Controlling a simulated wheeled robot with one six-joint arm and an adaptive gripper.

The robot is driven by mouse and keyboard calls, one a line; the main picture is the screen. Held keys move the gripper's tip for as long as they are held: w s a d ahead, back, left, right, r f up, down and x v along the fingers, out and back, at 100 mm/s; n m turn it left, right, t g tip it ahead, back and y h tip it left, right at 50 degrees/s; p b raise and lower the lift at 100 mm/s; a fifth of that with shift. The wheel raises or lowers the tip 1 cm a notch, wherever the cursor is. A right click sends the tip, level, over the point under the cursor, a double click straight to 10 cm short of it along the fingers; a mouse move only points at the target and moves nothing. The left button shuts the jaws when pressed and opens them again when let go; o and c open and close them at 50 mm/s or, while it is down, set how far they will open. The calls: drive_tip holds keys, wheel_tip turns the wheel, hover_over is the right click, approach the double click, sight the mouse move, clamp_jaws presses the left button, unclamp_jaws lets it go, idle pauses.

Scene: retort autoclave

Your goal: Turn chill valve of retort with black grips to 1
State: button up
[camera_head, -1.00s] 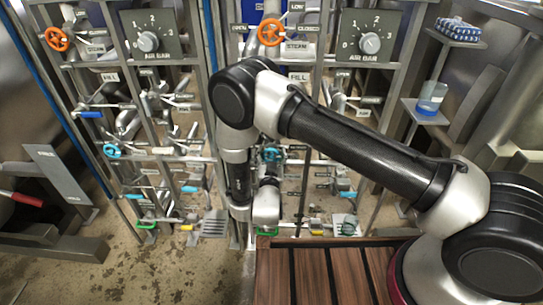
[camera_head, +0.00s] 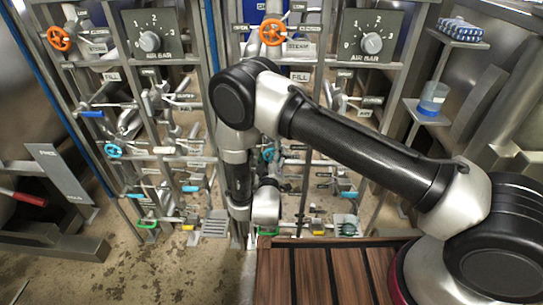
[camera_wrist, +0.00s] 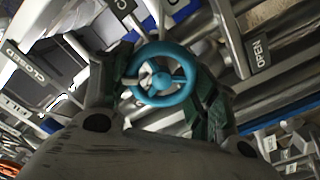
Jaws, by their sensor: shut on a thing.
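A teal-blue handwheel (camera_wrist: 161,79) with spokes fills the middle of the wrist view. My gripper (camera_wrist: 157,85) has one dark finger on each side of the wheel and is shut on its rim. In the head view a blue handwheel (camera_head: 268,154) shows just right of my arm on the right-hand pipe rack, partly covered. My fingers are hidden there behind my wrist. The wheel's own scale and a 1 mark cannot be made out. Black grips are not clearly visible.
Signs reading OPEN (camera_wrist: 260,52) and CLOSED (camera_wrist: 26,62) flank the wheel among pipes. Orange handwheels (camera_head: 272,32) and AIR BAR dials (camera_head: 371,43) sit higher up. Another blue handwheel (camera_head: 113,151) is on the left rack.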

drive_tip(key=shift+n, duration=0.5)
drive_tip(key=o, duration=1)
drive_tip(key=shift+o, duration=0.2)
drive_tip(key=shift+s, duration=0.1)
drive_tip(key=s, duration=0.7)
drive_tip(key=shift+s+a, duration=0.15)
